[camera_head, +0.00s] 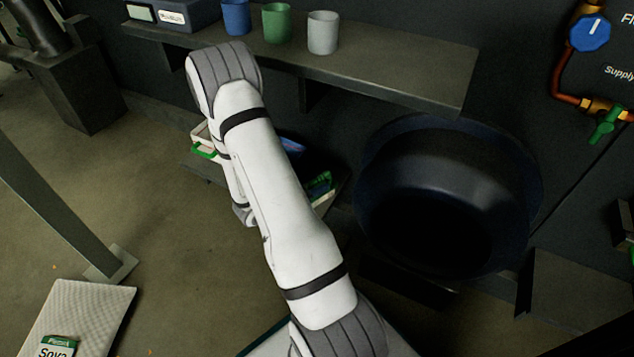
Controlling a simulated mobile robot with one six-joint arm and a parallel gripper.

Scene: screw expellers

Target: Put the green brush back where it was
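I cannot make out a green brush for certain. A small green item (319,186) shows on the low shelf, just right of my arm and partly hidden by it; I cannot tell what it is. A green handle-like strip (204,150) shows at a pale container (203,132), left of my arm. My white and grey arm rises from the bottom to an elbow by the upper shelf, then bends back down. My gripper is not visible, so I cannot see whether it holds anything.
The upper shelf (400,75) holds a blue cup (236,17), a green cup (277,23), a grey cup (323,33) and a box (186,13). A large dark basin (450,180) is right. Pipes with a blue knob (590,32) are far right.

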